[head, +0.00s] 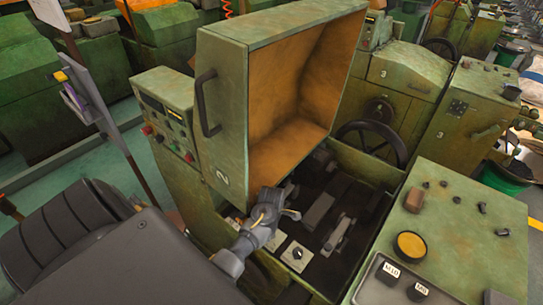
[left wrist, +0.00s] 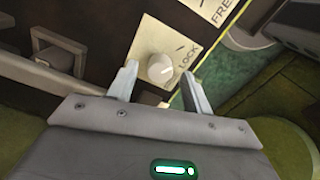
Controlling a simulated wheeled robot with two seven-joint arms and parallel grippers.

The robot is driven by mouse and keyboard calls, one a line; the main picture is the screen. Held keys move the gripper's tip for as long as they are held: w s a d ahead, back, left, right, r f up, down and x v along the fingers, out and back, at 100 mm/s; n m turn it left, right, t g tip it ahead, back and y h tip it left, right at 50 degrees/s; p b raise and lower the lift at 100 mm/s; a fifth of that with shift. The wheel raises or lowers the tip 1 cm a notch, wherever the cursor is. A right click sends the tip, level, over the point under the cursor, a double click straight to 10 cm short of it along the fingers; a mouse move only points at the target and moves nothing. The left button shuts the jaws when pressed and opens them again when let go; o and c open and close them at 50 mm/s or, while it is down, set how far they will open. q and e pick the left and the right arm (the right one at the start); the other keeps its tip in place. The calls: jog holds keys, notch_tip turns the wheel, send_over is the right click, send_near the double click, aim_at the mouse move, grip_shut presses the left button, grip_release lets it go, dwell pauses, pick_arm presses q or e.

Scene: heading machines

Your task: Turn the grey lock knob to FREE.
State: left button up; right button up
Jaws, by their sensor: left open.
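The grey lock knob (left wrist: 160,68) sits on a cream plate (left wrist: 148,43) in the left wrist view. LOCK is printed beside the knob, and FREE is on a pale surface further up and right. I cannot clearly tell which way the knob's mark points. My left gripper (left wrist: 160,88) is open, with one finger on each side of the knob and no visible contact. In the head view my left gripper (head: 291,202) is inside the opened machine, below the raised cover. There I cannot make out the grey knob for certain. My right gripper is not in view.
The raised green cover (head: 222,115) with a black handle stands above the machine's dark open bay (head: 345,205). A small pale plate with a dark centre (head: 296,254) lies near my arm. A green panel (head: 462,235) with a yellow button is at right. A black handwheel (head: 372,140) is behind.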

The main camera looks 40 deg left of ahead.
pick_arm(q)
jog(key=shift+f, duration=0.85)
jog(key=shift+c, duration=0.3)
jog(key=c, duration=0.9)
